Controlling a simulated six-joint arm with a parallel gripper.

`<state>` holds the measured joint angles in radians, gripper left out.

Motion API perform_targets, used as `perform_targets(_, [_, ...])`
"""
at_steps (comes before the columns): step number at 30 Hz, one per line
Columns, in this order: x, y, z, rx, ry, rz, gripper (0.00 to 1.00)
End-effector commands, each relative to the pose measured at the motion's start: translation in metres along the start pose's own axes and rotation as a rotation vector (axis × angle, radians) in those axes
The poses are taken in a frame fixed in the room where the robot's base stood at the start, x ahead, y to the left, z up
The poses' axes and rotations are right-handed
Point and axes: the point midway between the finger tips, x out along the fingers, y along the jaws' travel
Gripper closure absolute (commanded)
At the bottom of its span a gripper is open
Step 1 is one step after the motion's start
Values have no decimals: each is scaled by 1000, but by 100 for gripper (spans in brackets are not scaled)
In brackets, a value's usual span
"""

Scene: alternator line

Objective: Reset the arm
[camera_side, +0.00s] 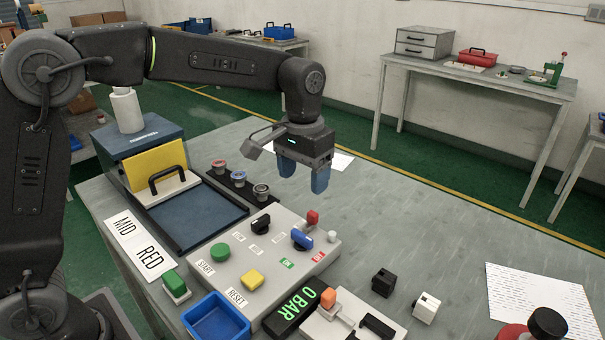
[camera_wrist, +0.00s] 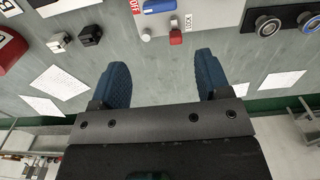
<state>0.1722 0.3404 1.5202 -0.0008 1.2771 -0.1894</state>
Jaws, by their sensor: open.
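My gripper (camera_side: 303,178) hangs from my arm above the grey table, behind the control panel in the side view. Its two blue fingers are apart with nothing between them; in the wrist view my gripper (camera_wrist: 163,80) also shows open and empty. The grey control panel (camera_side: 215,264) carries a green START button (camera_side: 219,252), a yellow RESET button (camera_side: 252,280), a black knob (camera_side: 261,225), a blue selector (camera_side: 301,240) and a red switch (camera_side: 312,218). The red switch also shows in the wrist view (camera_wrist: 176,37), ahead of the fingers.
A black display (camera_side: 295,310) reads "0 BAR". A blue tray (camera_side: 216,318), a black block (camera_side: 383,283) and a white block (camera_side: 425,308) stand around the panel. Three round parts sit in a dark rack (camera_side: 231,178). The table right of my gripper is largely clear.

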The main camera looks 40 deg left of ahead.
Motion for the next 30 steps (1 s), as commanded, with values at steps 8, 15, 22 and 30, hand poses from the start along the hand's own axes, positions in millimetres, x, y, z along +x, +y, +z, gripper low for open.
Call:
perform_targets(8, [-26, -18, 34, -1, 77, 12, 30])
perform_targets(15, [-51, -49, 111, 5, 233, 24, 30])
perform_targets(22, [-43, -70, 182, 11, 380, 18, 30])
perform_targets(30, [-20, -80, 225, 16, 479, 5, 30])
